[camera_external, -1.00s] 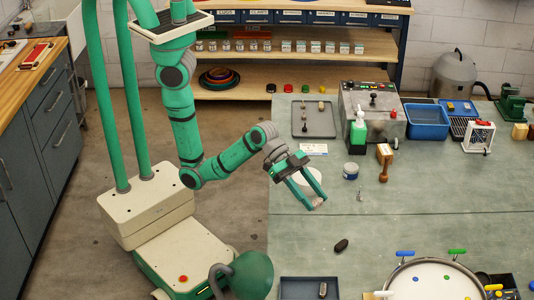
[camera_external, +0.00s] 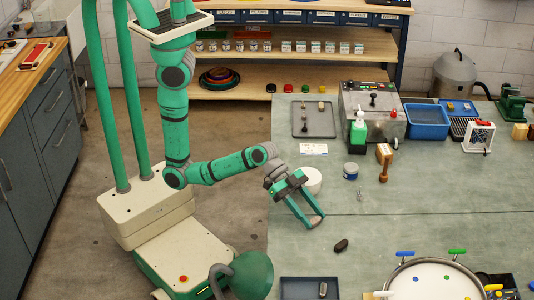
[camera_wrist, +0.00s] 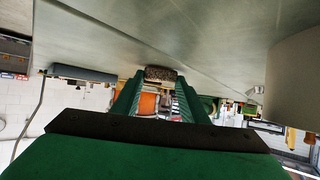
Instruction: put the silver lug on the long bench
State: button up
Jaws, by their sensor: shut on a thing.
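My gripper (camera_external: 315,222) is over the left part of the green-topped table (camera_external: 420,227), fingers pointing toward the front. It is shut on a small piece (camera_external: 317,220), tan in the external view and speckled grey-brown in the wrist view (camera_wrist: 160,73). I cannot tell whether this is the silver lug. A small silvery-grey piece (camera_external: 323,289) lies in the dark tray (camera_external: 296,291) at the table's front edge. A long wooden-topped bench (camera_external: 38,55) stands at the far left; I cannot tell which surface is the long bench.
A white round container (camera_external: 312,180) stands right beside my gripper, and a dark lump (camera_external: 341,246) lies just ahead. A drum (camera_external: 435,283) sits at the front right. A bottle (camera_external: 358,136), jar (camera_external: 350,171) and stamp (camera_external: 384,160) stand behind. The table's middle is largely clear.

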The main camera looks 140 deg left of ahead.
jog(key=shift+f, duration=0.1)
jog(key=o, duration=1.1)
jog(key=shift+c, duration=0.2)
jog(key=v, duration=0.7)
jog(key=shift+s+r, duration=0.2)
jog(key=shift+s, duration=0.05)
